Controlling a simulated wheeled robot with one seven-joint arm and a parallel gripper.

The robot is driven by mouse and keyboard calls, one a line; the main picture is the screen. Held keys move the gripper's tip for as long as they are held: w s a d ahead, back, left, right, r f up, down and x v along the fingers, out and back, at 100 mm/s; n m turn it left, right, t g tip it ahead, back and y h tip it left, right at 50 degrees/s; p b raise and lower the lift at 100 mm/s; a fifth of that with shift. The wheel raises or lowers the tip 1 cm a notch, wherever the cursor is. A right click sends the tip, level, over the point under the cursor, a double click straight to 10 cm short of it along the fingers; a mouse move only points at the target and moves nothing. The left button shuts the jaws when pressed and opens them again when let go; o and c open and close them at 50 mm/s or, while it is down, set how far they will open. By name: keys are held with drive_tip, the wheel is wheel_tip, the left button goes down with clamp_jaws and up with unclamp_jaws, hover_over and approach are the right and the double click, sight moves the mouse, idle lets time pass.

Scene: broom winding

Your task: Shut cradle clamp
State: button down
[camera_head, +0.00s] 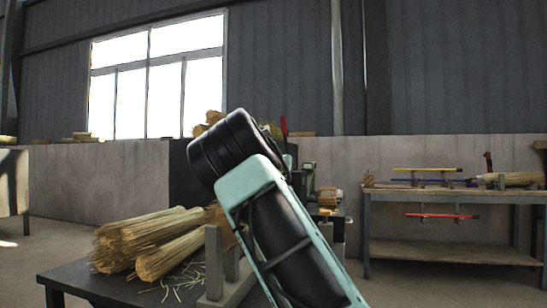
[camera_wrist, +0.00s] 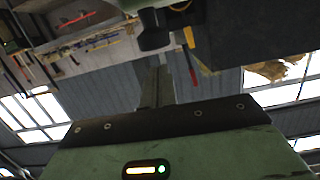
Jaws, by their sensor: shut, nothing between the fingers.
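My gripper (camera_wrist: 158,65) shows in the wrist view as narrow grey fingers beyond a dark plate, shut with nothing between them. A dark rounded part (camera_wrist: 153,30) lies past the fingertips; I cannot tell whether it touches them or belongs to the clamp. In the head view my arm hides the gripper and much of the middle. A greenish machine (camera_head: 308,178) with a wooden roller-like part (camera_head: 328,198) shows just right of the arm. I cannot make out the cradle clamp or its state for certain.
Straw bundles (camera_head: 150,240) lie on a dark table (camera_head: 75,280) at the left, beside a grey upright stand (camera_head: 214,262). A workbench (camera_head: 450,192) at the right bears coloured rods and straw. Open floor shows between the tables.

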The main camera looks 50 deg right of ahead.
drive_tip(key=r+v, duration=0.2)
drive_tip(key=v, duration=0.8)
drive_tip(key=shift+p, duration=0.4)
drive_tip(key=shift+a, duration=0.1)
